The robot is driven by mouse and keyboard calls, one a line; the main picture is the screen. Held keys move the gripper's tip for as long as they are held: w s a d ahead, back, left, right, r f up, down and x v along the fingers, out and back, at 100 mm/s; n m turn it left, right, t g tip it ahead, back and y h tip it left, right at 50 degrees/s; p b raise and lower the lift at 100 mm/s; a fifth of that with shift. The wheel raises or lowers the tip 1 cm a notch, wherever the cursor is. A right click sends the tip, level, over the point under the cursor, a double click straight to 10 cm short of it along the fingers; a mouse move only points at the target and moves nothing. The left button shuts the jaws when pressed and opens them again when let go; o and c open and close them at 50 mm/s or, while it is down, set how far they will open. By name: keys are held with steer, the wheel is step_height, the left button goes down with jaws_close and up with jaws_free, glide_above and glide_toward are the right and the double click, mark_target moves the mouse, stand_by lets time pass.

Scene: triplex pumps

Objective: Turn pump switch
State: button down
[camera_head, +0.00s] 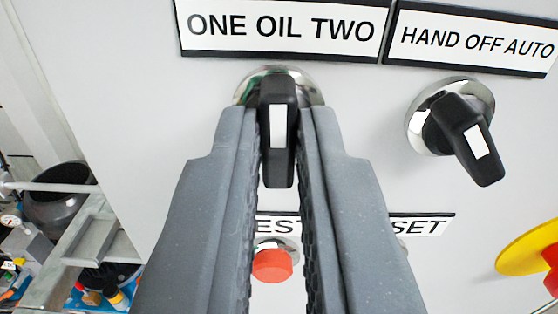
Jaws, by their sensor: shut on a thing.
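The black rotary pump switch (278,158) with a white mark sits under the "ONE OIL TWO" label (283,27) on a light grey panel. Its handle points nearly straight down in the picture. My gripper (278,130) has one grey finger on each side of the handle and is shut on it. The fingers hide parts of the silver collar and of the panel below. A second black switch (468,135) under the "HAND OFF AUTO" label (478,40) stands to the right, tilted down and right, apart from my gripper.
A red push button (272,266) shows between my fingers, below the switch. A partly hidden label (430,225) ends in "SET". A yellow disc with a red part (530,247) is at the lower right. Pipes and machinery (70,215) lie beyond the panel's left edge.

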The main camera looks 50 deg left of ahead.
steer(key=n+b, duration=0.2)
steer(key=n, duration=0.2)
steer(key=shift+s+f+b, duration=0.1)
steer(key=shift+f+b, duration=0.05)
steer(key=shift+b, duration=0.25)
steer(key=shift+a+n+b, duration=0.15)
steer(key=shift+n+b, duration=1.2)
steer(key=shift+n, duration=0.85)
steer(key=c, duration=1.5)
jaws_free()
steer(key=shift+s, duration=0.1)
